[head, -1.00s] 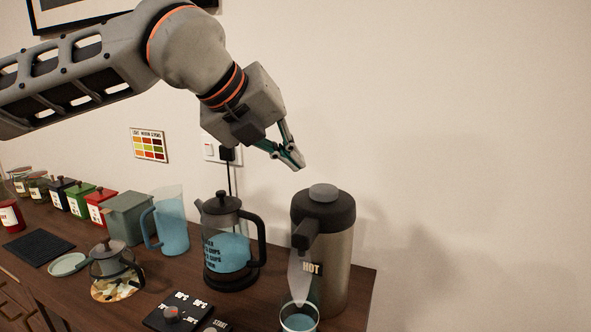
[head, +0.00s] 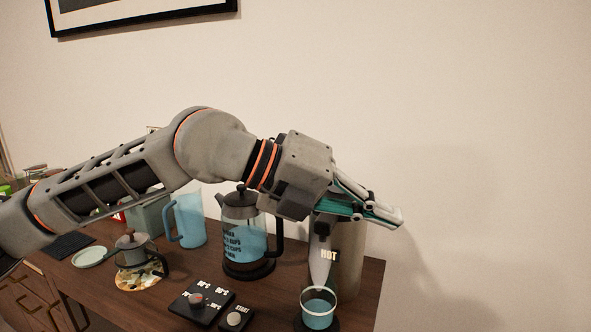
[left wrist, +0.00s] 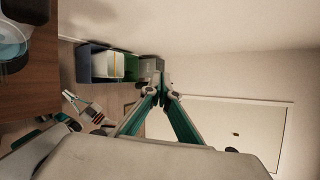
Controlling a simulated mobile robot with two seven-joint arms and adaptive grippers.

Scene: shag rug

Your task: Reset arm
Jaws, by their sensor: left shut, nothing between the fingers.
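My left gripper (head: 385,219) shows in the head view in front of the upper part of the hot-water dispenser (head: 349,262), whose top it hides. I cannot tell whether they touch. The gripper's fingers are closed together and hold nothing. In the left wrist view the green-sided fingers (left wrist: 167,95) meet at their tips with nothing between them. My left arm comes in from the left and crosses above the counter. My right gripper is not in the head view.
On the wooden counter (head: 358,312) stand a cup of blue liquid (head: 319,312), a French press (head: 243,240), a blue pitcher (head: 188,222), a small teapot (head: 131,252) and a control panel (head: 201,302). The left wrist view shows bins (left wrist: 98,64) on the floor. The wall at right is clear.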

